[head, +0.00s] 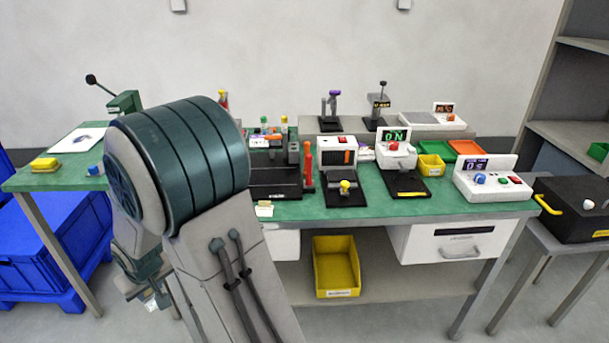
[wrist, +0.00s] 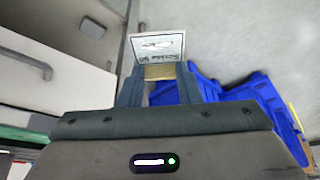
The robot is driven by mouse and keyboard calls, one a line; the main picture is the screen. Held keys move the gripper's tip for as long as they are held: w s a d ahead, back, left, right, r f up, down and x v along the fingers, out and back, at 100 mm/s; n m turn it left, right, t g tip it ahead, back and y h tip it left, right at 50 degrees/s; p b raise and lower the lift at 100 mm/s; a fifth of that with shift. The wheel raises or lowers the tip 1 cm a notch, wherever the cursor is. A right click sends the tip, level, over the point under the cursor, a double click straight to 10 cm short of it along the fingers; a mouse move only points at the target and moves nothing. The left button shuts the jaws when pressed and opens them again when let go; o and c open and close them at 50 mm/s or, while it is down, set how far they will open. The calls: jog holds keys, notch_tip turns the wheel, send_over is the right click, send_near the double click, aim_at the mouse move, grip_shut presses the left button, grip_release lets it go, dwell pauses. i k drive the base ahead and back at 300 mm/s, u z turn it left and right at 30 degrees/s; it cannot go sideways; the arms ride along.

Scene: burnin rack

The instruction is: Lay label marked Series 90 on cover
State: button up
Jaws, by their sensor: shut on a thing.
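My gripper (wrist: 160,75) is shut on a small white label (wrist: 158,45) with dark print. The label stands out beyond the fingertips, with a yellowish block between the fingers below it. I cannot tell which thing is the cover; my arm hides part of the bench.
The green-topped bench (head: 420,207) carries several devices, including a white console (head: 492,186). A yellow bin (head: 336,268) stands on the lower shelf. Blue crates (head: 50,255) stand at left. A black case (head: 575,215) with a yellow handle sits on a side table at right.

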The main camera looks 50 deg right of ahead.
aim_at(340, 174)
jog(key=u, duration=0.05)
jog(key=k, duration=1.05)
jog(key=z, duration=1.05)
jog(key=i, duration=0.5)
